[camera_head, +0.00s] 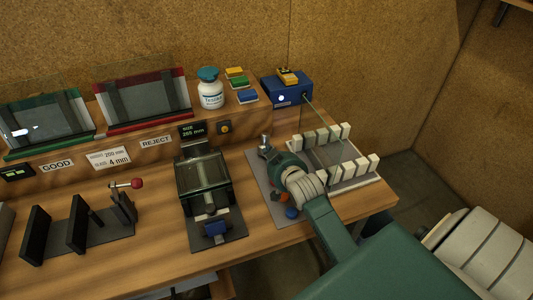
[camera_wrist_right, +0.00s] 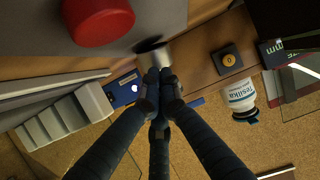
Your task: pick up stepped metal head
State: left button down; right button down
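The stepped metal head (camera_head: 265,141) is a small silvery cylinder at the back left of the grey plate on the right side of the bench. In the right wrist view the metal head (camera_wrist_right: 156,55) sits at the tips of my right gripper (camera_wrist_right: 158,80). The dark fingers are drawn together and appear closed on its near end. In the head view my right gripper (camera_head: 268,153) is at the metal head, with its fingers mostly hidden by the green wrist. My left gripper is not in view.
A glass pane with cream blocks (camera_head: 338,133) stands close to the right of my wrist. A blue box (camera_head: 287,92) is behind. A red knob (camera_wrist_right: 98,20) and a blue knob (camera_head: 291,212) are near the wrist. A clamp fixture (camera_head: 203,178) stands to the left.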

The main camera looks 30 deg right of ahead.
jog(key=shift+r, duration=0.15)
notch_tip(320, 180, up, 20)
jog(key=shift+f+b, duration=0.2)
jog(key=shift+b, duration=0.25)
jog(key=c, duration=0.5)
grip_release()
